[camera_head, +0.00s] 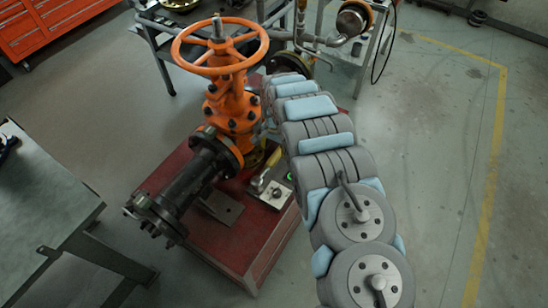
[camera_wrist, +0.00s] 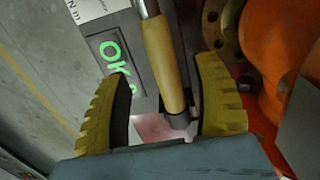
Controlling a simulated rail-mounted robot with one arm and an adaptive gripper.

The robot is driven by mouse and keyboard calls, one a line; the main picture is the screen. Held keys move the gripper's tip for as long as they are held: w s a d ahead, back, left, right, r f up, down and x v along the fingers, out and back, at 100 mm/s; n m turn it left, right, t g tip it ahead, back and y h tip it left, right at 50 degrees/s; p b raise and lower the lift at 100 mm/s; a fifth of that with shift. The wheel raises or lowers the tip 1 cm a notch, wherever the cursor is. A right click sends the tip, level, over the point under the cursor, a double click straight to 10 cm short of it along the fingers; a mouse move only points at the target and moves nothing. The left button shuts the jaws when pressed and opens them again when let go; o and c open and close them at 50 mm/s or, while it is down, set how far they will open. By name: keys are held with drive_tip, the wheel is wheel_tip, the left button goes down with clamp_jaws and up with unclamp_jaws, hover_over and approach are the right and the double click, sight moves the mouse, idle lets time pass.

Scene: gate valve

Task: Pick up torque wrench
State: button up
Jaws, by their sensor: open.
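The torque wrench has a yellow handle (camera_wrist: 165,62) and a metal shaft at the top of the wrist view. Its handle lies lengthwise between the two yellow ribbed fingers of my gripper (camera_wrist: 162,80). The fingers are open, with a visible gap on each side of the handle. The handle's lower end sits at a dark holder close to my palm.
A grey display panel with green "OK" lettering (camera_wrist: 115,58) is left of the handle. The orange gate valve (camera_head: 232,105) with its handwheel stands on a red base (camera_head: 222,243), close on the right in the wrist view. A grey bench (camera_head: 45,215) is at left; floor at right is clear.

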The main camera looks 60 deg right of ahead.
sight(275, 155)
drive_tip(key=shift+f+b, duration=0.6)
drive_tip(key=shift+f, duration=2.15)
drive_tip(key=shift+w, duration=0.1)
clamp_jaws()
